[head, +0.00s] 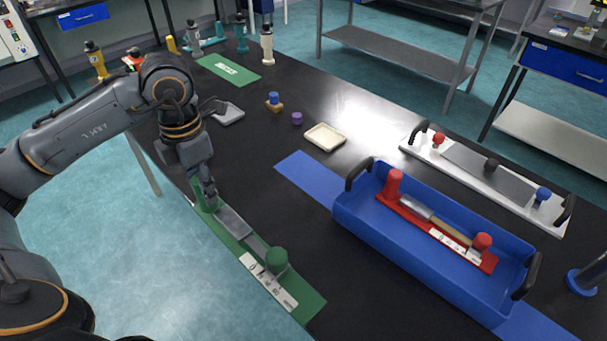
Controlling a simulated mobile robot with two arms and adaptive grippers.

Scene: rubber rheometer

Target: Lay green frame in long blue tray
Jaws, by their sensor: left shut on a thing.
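The green frame (232,228) is a long flat piece with a green post near each end, a grey bar between them and white labels at its lower right end. It lies along the near left edge of the black table; I cannot tell whether it is raised. My left gripper (207,192) is shut on its upper left post, which is mostly hidden. The long blue tray (405,243) stands at the right with black handles at its ends. A red frame (405,207) with two red posts lies inside it. My right gripper is not in view.
A blue mat (305,180) lies under the tray. A white tray-like board (448,155) with red and blue knobs lies behind it. A cream dish (325,137), a purple piece (297,118) and a blue-topped piece (273,101) stand mid-table. Table between green frame and tray is clear.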

